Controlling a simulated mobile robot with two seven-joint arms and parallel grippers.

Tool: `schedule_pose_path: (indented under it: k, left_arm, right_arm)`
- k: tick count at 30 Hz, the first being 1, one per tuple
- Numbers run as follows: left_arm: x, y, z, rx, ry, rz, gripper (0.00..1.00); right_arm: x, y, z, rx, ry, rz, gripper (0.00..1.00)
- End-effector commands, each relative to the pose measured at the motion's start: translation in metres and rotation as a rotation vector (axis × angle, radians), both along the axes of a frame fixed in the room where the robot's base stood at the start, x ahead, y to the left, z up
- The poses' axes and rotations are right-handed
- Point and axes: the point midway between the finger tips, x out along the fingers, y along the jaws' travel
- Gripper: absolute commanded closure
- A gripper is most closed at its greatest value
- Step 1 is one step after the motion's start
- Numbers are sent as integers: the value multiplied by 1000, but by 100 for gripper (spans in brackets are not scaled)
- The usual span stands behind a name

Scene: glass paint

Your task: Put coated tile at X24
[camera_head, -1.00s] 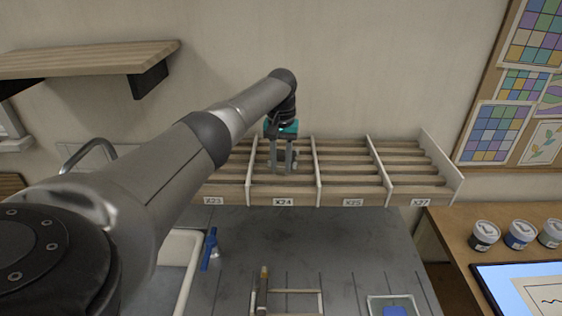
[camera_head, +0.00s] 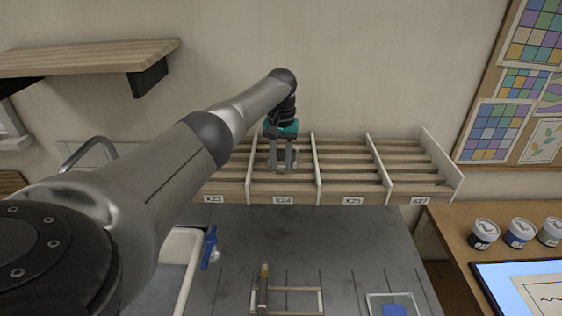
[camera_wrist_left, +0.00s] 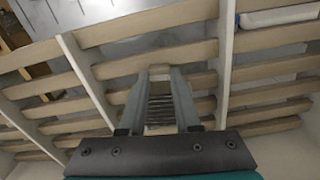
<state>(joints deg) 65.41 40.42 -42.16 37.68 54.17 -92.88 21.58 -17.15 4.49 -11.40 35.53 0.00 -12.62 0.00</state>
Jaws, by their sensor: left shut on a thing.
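My left gripper (camera_head: 280,160) reaches down into the X24 compartment of the wooden rack (camera_head: 283,190), above the label X24 (camera_head: 283,199). It also shows in the left wrist view (camera_wrist_left: 160,75), its two fingers pointing down among the slats. My right gripper is in neither view.
White dividers (camera_head: 316,165) stand on both sides of X24. A blue tool (camera_head: 209,248) lies on the grey worktop by the sink (camera_head: 183,270). A wooden frame (camera_head: 290,290) and a clear tray (camera_head: 380,300) are in front. Paint jars (camera_head: 484,233) stand on the right desk.

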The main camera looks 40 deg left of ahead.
Motion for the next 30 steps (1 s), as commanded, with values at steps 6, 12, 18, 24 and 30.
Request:
schedule_pose_path:
  k: [6,12,18,24,30]
  left_arm:
    - [0,0,0,0,0,0,48]
    - [0,0,0,0,0,0,34]
    - [0,0,0,-1,1,0,24]
    - [0,0,0,-1,1,0,1]
    - [0,0,0,0,0,0,0]
  right_arm:
    - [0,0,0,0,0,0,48]
    - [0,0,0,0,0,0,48]
    - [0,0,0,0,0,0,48]
    - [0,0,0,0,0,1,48]
    - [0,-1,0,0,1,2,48]
